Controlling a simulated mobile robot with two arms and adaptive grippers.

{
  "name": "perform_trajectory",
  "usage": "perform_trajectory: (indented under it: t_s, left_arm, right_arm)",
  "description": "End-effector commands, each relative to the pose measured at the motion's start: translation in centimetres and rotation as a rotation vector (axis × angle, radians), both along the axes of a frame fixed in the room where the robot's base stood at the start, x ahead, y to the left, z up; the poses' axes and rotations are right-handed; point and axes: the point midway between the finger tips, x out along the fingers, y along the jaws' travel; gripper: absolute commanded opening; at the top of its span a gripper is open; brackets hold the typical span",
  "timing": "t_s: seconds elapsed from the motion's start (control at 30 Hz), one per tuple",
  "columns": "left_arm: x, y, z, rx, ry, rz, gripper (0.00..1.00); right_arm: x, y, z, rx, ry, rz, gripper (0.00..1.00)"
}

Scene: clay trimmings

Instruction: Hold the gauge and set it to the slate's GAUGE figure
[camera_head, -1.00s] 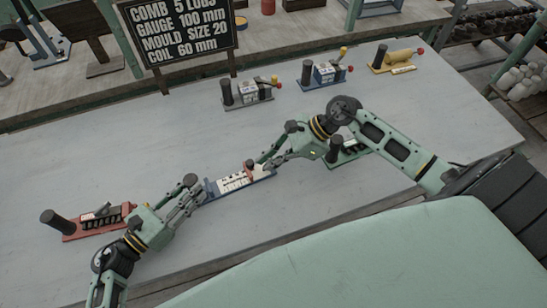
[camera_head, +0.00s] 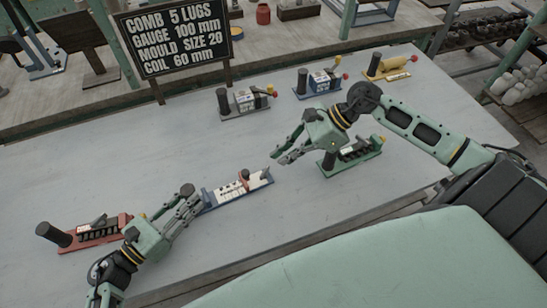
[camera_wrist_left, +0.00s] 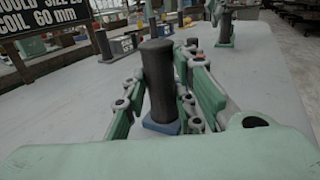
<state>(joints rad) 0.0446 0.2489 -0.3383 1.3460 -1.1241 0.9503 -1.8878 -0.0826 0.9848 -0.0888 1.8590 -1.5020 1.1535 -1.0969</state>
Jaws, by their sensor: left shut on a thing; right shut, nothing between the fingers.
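The slate (camera_head: 178,42) stands at the back left and reads "GAUGE 100 mm" among its lines. The gauge (camera_head: 237,190) lies on the table: a blue base with a white scale and a small brown-red knob (camera_head: 244,175) right of its middle. The scale marks are too small to read. My left gripper (camera_head: 190,203) is shut on the gauge's dark upright post at its left end; the post (camera_wrist_left: 158,80) stands between the fingers in the left wrist view. My right gripper (camera_head: 281,157) is shut and empty, above and apart from the gauge's right end.
A red-based tool (camera_head: 84,235) lies at left, beside my left gripper. A green-based tool (camera_head: 352,158) lies under my right wrist. Grey (camera_head: 246,100), blue (camera_head: 320,82) and yellow (camera_head: 389,66) tools stand along the back. The table (camera_head: 130,165) between is clear.

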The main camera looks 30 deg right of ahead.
Motion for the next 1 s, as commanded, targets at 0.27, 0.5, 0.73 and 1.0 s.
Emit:
perform_trajectory:
  t_s: [0.27,0.5,0.73,1.0]
  left_arm:
    - [0.0,0.0,0.0,0.0,0.001,-0.001,0.0]
    - [0.0,0.0,0.0,0.0,0.0,0.0,0.29]
    - [0.0,0.0,0.0,0.0,0.0,0.0,0.47]
    - [0.0,0.1,0.0,0.001,0.0,0.001,0.47]
  right_arm:
    - [-0.5,-1.4,1.4,-0.001,0.0,0.001,0.0]
    - [-0.5,-1.4,1.4,0.0,-0.001,0.001,0.0]
    - [-0.5,-1.4,1.4,0.0,0.0,0.0,0.0]
    - [-0.5,-1.4,1.4,0.0,0.0,0.0,0.0]
